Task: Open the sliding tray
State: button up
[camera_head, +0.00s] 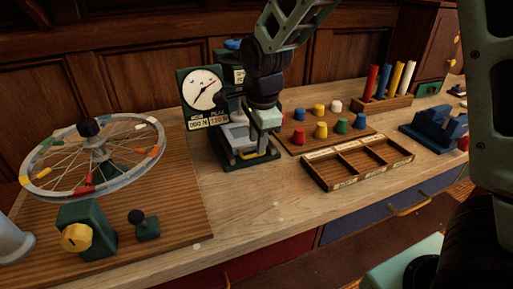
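My arm comes down from the top. My gripper (257,135) is just above the front right of the unit, hiding part of it. Its fingers are small and dark here; whether they touch the bar or are open is unclear.
A dial gauge (203,92) stands behind the unit. A spoked wheel (133,168) is at left. At right are a compartmented wooden tray (318,174), a board of coloured pegs (299,143) and a blue block (429,130). The bench front has red and blue (350,222) drawers.

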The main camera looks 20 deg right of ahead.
aim_at(256, 154)
jog(key=shift+w+f, duration=0.15)
jog(key=shift+f, duration=0.65)
jog(key=shift+w+f, duration=0.1)
jog(key=shift+f, duration=0.65)
